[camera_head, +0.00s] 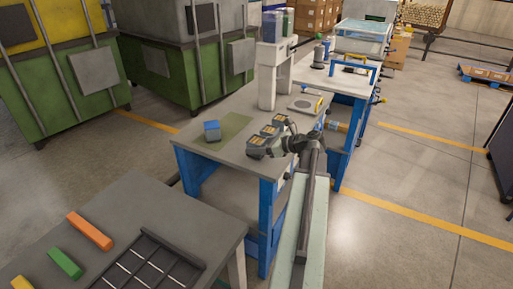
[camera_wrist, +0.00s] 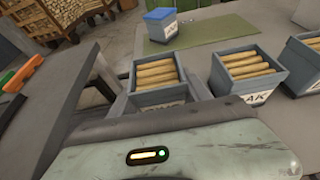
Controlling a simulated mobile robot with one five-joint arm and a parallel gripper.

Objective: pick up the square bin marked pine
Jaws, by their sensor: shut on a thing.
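The square bin (camera_wrist: 144,99) is grey-blue, holds several turned wood pieces and has a white front label. The gripper body partly hides the label, so I cannot read it fully. In the head view this bin (camera_head: 256,153) is nearest the bench's front edge. My gripper (camera_head: 272,146) is shut on it from the right; in the wrist view the gripper body covers its lower front. I cannot tell whether the bin touches the bench top. A similar bin (camera_wrist: 246,88) to its right has a label ending in "AK".
A third bin (camera_wrist: 301,65) stands farther right. A blue-topped box (camera_wrist: 160,25) sits on a green mat (camera_wrist: 205,36) behind. The grey bench (camera_head: 222,172) has blue legs. A nearer table (camera_head: 150,205) carries coloured blocks and a black divided tray (camera_head: 143,268).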

